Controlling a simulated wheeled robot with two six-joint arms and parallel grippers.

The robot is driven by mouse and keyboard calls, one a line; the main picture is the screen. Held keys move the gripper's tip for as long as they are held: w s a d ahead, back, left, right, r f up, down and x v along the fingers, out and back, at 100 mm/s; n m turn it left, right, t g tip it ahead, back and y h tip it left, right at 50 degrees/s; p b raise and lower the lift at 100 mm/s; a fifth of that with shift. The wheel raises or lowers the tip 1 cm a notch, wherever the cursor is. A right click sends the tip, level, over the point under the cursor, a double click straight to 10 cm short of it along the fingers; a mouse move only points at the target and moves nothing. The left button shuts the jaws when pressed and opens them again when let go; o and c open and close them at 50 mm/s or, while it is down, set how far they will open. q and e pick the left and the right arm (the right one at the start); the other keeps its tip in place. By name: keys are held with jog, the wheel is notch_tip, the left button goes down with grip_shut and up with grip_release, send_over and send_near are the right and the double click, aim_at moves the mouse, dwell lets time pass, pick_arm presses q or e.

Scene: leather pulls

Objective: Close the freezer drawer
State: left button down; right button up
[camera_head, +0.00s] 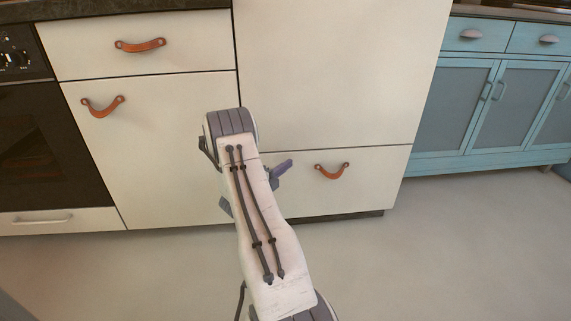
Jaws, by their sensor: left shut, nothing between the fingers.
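The freezer drawer (374,178) is the low cream front under the tall cream panel (330,70). A brown leather pull (331,171) hangs on it. The drawer front looks flush, or nearly flush, with the panel above, with a thin dark seam between them. My left arm rises from the bottom middle and covers the drawer's left part. My left gripper (284,167) is shut and empty, left of the leather pull and apart from it. The arm hides part of the gripper. I cannot tell whether its tip touches the drawer front. My right gripper is out of view.
Left of the freezer are a cream drawer (190,45) and a cream cupboard door (160,150) with leather pulls, then a black oven (40,140). A blue cabinet (480,100) stands at the right. The floor (430,260) in front is clear.

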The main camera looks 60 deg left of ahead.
pick_arm(q)
jog(key=d+p+v, duration=0.1)
jog(key=p+v, duration=0.3)
jog(key=v, duration=0.8)
jog(key=shift+w+d+p, duration=0.3)
